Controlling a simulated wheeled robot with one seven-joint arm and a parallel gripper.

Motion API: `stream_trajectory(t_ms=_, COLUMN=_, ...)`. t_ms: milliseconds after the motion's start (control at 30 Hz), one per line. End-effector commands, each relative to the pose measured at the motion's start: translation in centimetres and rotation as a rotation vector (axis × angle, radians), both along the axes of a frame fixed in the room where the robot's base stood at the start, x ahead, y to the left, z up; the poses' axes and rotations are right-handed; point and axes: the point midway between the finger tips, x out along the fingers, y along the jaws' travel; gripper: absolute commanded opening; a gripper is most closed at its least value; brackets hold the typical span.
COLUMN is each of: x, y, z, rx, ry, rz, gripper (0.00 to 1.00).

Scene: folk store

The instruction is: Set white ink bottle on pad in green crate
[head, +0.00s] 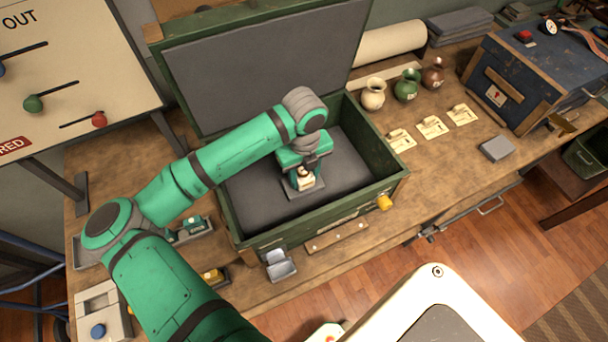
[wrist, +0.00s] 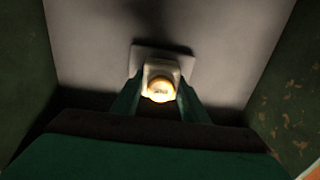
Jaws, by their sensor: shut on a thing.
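The green crate (head: 388,166) stands open on the workbench, its padded lid raised at the back and a dark grey lining on its floor. My gripper (head: 303,181) is down inside the crate, shut on the white ink bottle (head: 305,183). In the wrist view the bottle (wrist: 161,72) is upright between my fingers (wrist: 160,90), its cap brightly lit. Under the bottle is a light square pad (wrist: 186,65) on the crate floor. I cannot tell whether the bottle's base touches the pad. The gripper hides part of the bottle.
Cream, green and brown jars (head: 406,86) stand right of the crate, with several cards (head: 432,127) before them. A blue chest (head: 525,75) is at the far right.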

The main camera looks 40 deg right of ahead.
Motion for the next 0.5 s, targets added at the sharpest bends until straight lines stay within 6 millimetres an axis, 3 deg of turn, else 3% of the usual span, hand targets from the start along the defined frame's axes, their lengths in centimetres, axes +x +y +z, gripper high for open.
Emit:
stream_trajectory(t_ms=367, x=0.01, y=0.03, z=-0.46, rx=0.000, ry=0.000, rz=0.000, gripper=0.13)
stream_trajectory(t_ms=400, x=0.02, y=0.04, z=-0.42, rx=0.001, ry=0.000, rz=0.000, gripper=0.49)
stream_trajectory(t_ms=433, x=0.02, y=0.03, z=-0.41, rx=0.001, ry=0.000, rz=0.000, gripper=0.57)
stream_trajectory(t_ms=500, x=0.02, y=0.03, z=-0.40, rx=0.000, ry=0.000, rz=0.000, gripper=0.59)
